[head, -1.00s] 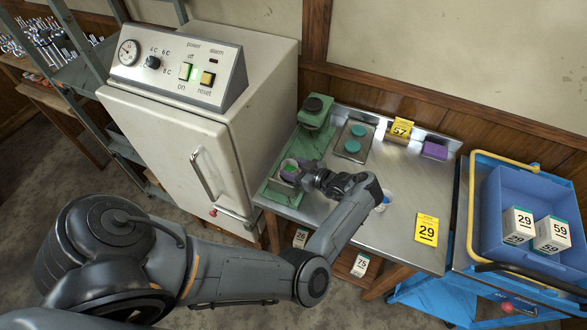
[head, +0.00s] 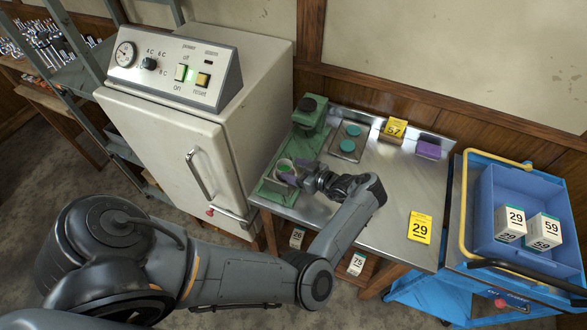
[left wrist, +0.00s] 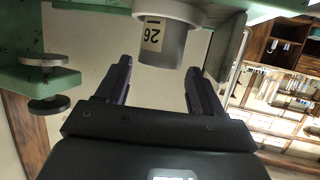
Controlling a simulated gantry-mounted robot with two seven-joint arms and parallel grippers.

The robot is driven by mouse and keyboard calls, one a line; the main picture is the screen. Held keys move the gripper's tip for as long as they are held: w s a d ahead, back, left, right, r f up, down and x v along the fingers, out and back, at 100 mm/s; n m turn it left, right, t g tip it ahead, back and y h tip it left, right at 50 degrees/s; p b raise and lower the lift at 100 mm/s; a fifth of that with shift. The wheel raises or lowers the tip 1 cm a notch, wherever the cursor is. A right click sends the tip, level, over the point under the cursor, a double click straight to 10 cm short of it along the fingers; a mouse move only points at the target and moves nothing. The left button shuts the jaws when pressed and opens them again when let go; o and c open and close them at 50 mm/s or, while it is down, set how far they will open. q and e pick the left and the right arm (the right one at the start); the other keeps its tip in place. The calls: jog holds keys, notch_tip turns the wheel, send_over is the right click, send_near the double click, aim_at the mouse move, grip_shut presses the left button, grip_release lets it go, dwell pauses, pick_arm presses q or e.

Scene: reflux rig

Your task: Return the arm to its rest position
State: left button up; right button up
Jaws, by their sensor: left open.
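My left gripper (head: 292,175) is open at the green stand (head: 306,140) on the metal table. A grey cylindrical cup (head: 284,166) with a pale rim and green inside sits at the stand's front end, right at the gripper's fingers. In the left wrist view the two dark fingers (left wrist: 160,72) are spread apart. The cup (left wrist: 165,48), bearing a "26" label, shows beyond and between their tips, with gaps at both sides. My right gripper is not in view.
A white cabinet (head: 165,140) with a control panel stands left of the table. A blue cart (head: 483,258) with labelled boxes stands at the right.

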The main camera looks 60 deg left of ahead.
pick_arm(q)
jog(key=shift+v, duration=0.85)
jog(key=shift+w+d, duration=0.15)
jog(key=shift+d, duration=0.1)
jog(key=shift+r, duration=0.1)
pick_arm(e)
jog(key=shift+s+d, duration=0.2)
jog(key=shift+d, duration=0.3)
